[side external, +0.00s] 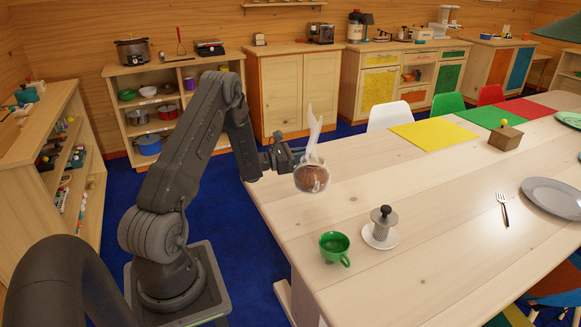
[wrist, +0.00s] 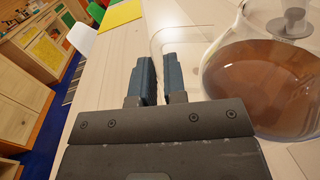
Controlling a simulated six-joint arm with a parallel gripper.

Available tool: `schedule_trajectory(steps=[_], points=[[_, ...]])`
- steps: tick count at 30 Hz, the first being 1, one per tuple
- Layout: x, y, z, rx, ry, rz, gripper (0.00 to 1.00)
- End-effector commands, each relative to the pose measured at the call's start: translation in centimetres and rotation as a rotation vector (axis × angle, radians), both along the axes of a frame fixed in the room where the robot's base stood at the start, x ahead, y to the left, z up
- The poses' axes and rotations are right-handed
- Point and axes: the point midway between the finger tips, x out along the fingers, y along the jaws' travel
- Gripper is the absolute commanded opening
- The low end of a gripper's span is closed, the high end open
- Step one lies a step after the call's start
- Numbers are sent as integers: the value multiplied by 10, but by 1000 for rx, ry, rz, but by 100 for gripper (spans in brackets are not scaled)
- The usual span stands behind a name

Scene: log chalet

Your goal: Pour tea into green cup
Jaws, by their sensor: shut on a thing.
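A clear glass teapot (side external: 311,180) with brown tea in it is held above the near left end of the table. In the wrist view the teapot (wrist: 265,90) fills the right side, with a grey lid knob at its top. My gripper (wrist: 162,78) is shut on its clear handle; in the side view my gripper (side external: 292,158) is at the left of the pot. The green cup (side external: 334,243) stands upright on the table, below and a little right of the pot, apart from it. No tea stream shows. The inside of the cup is too small to tell.
A grey ridged cylinder with a dark knob (side external: 382,219) stands on a white saucer (side external: 380,239) right of the cup. Farther right are a fork (side external: 503,208), a grey plate (side external: 553,197) and a wooden box (side external: 505,138). The table (side external: 430,185) between is clear.

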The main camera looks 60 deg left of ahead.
Motion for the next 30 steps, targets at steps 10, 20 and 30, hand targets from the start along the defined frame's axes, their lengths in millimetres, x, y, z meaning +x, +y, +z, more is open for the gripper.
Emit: schedule_trajectory(steps=[10,20,30], points=[[57,-125,21,146,-49,-488,0],[66,-172,25,202,-67,-669,0],[66,-172,26,202,-67,-671,0]])
